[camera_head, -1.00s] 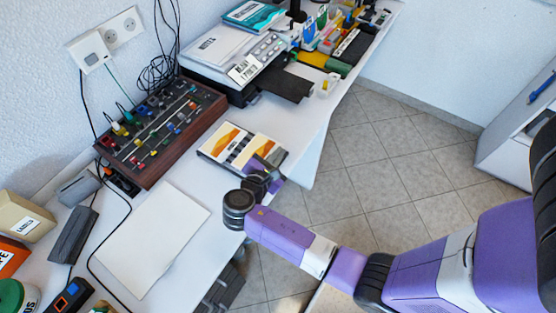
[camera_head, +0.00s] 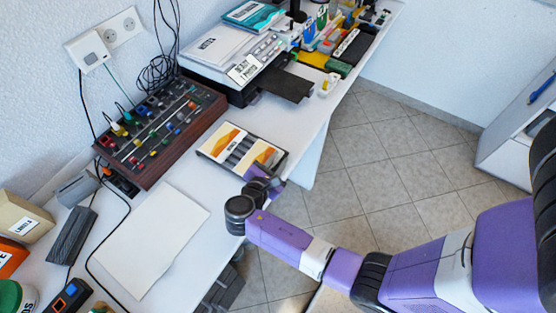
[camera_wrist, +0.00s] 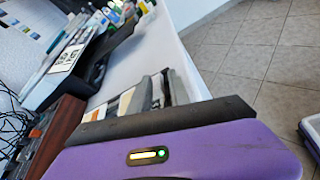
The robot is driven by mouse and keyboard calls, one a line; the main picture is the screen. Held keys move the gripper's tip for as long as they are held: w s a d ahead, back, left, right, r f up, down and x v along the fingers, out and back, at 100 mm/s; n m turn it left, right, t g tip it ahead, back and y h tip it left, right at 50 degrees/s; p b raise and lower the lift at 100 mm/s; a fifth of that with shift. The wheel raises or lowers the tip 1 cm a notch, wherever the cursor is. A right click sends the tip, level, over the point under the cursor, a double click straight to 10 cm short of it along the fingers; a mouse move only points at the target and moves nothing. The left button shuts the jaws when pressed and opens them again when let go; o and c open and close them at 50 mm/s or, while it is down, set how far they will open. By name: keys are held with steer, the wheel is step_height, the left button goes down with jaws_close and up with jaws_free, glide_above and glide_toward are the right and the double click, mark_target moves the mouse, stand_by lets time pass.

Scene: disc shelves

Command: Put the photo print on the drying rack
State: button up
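A flat dark rack-like item (camera_head: 241,152) with grey slats lies on the white desk near its front edge. Orange-and-white printed pieces show at its left (camera_head: 226,138) and right (camera_head: 264,154); I cannot tell whether they are one photo print or separate ones. My gripper (camera_head: 268,178) is at the item's front right corner, very close to it. Its fingertips are hard to make out, so I cannot see whether it is open or holding something. In the wrist view, my purple gripper housing and a dark bar hide the near part of the slatted item (camera_wrist: 150,95).
A blank white sheet (camera_head: 150,240) lies on the desk at the left front. A mixer (camera_head: 160,130) with wood sides stands behind, and a printer (camera_head: 235,62) with a dark output tray farther back. Boxes and cables crowd the left edge.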

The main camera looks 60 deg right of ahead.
steer(key=shift+r, duration=0.15)
steer(key=shift+s+a, duration=0.1)
steer(key=shift+a, duration=0.25)
steer(key=v, duration=1.1)
steer(key=shift+a+r+b, duration=0.1)
steer(key=shift+r+b, duration=0.05)
steer(key=shift+b, duration=0.15)
